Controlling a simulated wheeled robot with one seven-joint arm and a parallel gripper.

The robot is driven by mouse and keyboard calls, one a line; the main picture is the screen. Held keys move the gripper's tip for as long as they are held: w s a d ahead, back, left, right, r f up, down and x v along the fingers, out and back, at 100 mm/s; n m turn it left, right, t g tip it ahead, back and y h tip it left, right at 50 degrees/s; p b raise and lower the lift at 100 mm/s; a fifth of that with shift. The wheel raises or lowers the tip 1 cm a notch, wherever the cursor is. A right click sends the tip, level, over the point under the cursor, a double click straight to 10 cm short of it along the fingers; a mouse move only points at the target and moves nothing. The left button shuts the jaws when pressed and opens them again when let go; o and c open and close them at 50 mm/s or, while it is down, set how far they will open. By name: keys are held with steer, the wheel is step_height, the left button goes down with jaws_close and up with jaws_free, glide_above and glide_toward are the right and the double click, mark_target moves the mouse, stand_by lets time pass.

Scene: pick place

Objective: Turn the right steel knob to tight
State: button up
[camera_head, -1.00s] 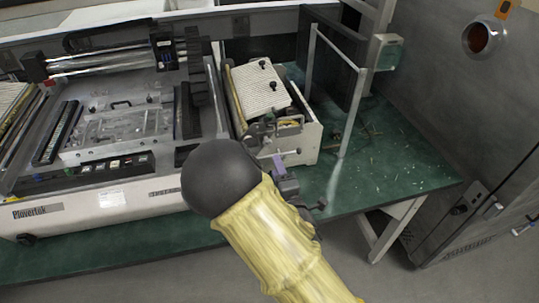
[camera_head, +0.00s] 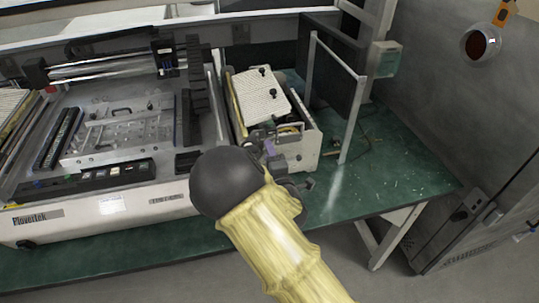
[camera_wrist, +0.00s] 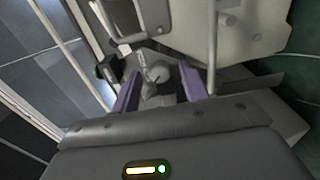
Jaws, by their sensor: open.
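A small steel knob (camera_wrist: 157,74) shows in the wrist view, between and slightly beyond my fingers. I cannot tell whether the fingers touch it. My gripper (camera_wrist: 159,88) is open, with one purple finger on each side. In the head view, my gripper (camera_head: 266,149) is at the front of a small white machine (camera_head: 304,153) with a ribbed top plate (camera_head: 255,98). My arm and gripper hide part of that machine's front, and I cannot make out the knob there. The turn position of the knob cannot be read.
A large flat machine (camera_head: 172,208) fills the left of the green table (camera_head: 390,193). A metal frame (camera_head: 344,125) stands right of the small machine. The table's right end is mostly clear. A grey cabinet (camera_head: 445,130) stands at the right.

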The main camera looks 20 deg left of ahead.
steer(key=c, duration=0.9)
steer(key=shift+c, duration=0.2)
steer(key=shift+m+b, duration=0.3)
steer(key=shift+m, duration=0.1)
steer(key=shift+m+b, duration=1.7)
steer(key=shift+m, duration=0.9)
steer(key=o, duration=0.9)
steer(key=shift+o, duration=0.2)
